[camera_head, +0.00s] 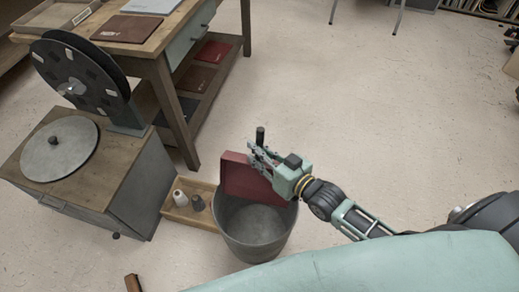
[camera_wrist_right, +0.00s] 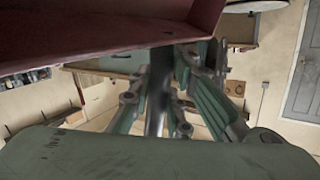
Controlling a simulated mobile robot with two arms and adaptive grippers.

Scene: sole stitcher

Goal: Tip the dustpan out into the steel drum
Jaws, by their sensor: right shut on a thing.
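The dustpan (camera_head: 243,180) is dark red with a black handle (camera_head: 260,135). My right gripper (camera_head: 260,157) is shut on the handle, which sticks up past the fingers. The pan is steeply tilted over the steel drum (camera_head: 257,243), its lower part at or inside the drum's back rim. The drum is a grey, round, open bin on the floor; the part of its inside that shows looks bare. In the right wrist view, the red pan (camera_wrist_right: 90,30) fills the top left and the fingers close around the dark handle (camera_wrist_right: 157,110). My left gripper is out of view.
A wooden tray (camera_head: 176,213) with thread spools touches or nearly touches the drum's left side. A low cabinet (camera_head: 140,190) with a round lid and a large reel stands further left. A workbench (camera_head: 150,55) is behind. The floor to the right is clear.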

